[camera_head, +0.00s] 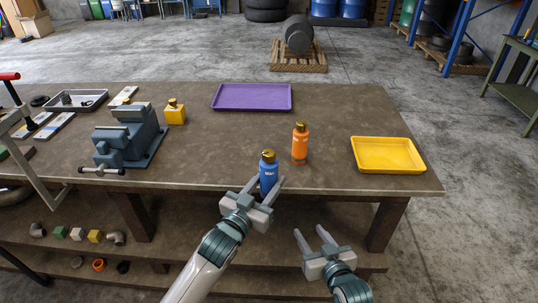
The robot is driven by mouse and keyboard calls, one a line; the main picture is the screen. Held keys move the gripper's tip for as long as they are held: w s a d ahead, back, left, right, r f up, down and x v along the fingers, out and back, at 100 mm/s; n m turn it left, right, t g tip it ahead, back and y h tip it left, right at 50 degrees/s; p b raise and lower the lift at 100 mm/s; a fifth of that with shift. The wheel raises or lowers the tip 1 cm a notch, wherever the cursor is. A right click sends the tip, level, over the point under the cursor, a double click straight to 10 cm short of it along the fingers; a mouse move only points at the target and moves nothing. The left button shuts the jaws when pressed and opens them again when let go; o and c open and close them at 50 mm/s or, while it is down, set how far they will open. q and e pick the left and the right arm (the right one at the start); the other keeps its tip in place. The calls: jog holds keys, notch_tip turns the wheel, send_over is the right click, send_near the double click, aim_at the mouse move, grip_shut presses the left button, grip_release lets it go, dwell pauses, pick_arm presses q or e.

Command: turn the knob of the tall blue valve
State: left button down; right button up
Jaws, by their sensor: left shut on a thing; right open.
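The tall blue valve (268,172) stands upright near the front edge of the workbench, with a gold knob (268,155) on top. My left gripper (268,183) reaches in from the front and is shut on the lower body of the blue valve, its fingers on either side, below the knob. My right gripper (310,231) is open and empty, in front of the bench and lower than its top, to the right of my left gripper.
An orange valve (300,147) stands close behind and right of the blue one. A yellow valve (175,114) and a vise (125,142) are at left. A purple tray (251,97) lies at the back, a yellow tray (388,155) at right. The bench middle (220,140) is clear.

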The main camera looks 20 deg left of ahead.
jog(key=s+a+r+n+y, duration=0.1)
jog(key=a+r+y, duration=0.25)
jog(key=r, duration=1.05)
jog(key=n+t+y, duration=0.1)
jog(key=n, duration=0.1)
send_near(272, 159)
jog(key=shift+s, duration=0.1)
jog(key=shift+x, duration=6)
jog(key=shift+c, duration=0.4)
jog(key=shift+d, duration=0.1)
jog(key=c, duration=1)
